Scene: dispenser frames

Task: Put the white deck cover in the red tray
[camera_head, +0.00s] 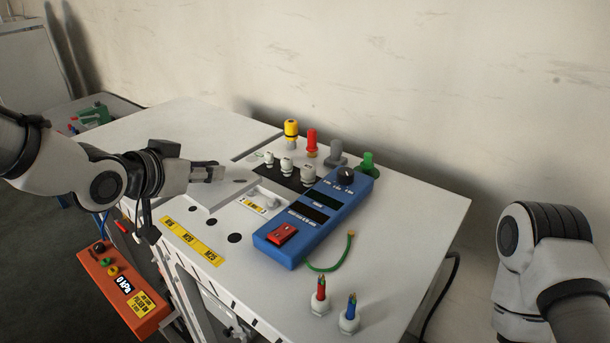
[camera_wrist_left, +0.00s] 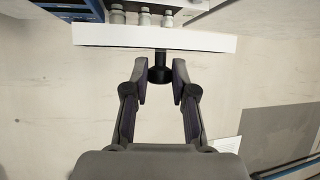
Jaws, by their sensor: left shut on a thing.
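The white deck cover (camera_head: 222,191) is a pale flat plate at the left part of the white deck in the head view. In the left wrist view the cover (camera_wrist_left: 105,36) shows edge-on as a wide white slab with a black knob (camera_wrist_left: 160,74). My left gripper (camera_head: 208,170) is shut on this knob, its fingertips (camera_wrist_left: 160,82) on either side of it. I cannot tell whether the cover touches the deck. I see no red tray that I can make out. My right arm shows at the right edge; its gripper is out of view.
A blue meter (camera_head: 315,215) with a red switch lies right of the cover. Several white bottles (camera_head: 287,167) and coloured fittings (camera_head: 311,142) stand behind. An orange-red control box (camera_head: 125,290) hangs at the front left.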

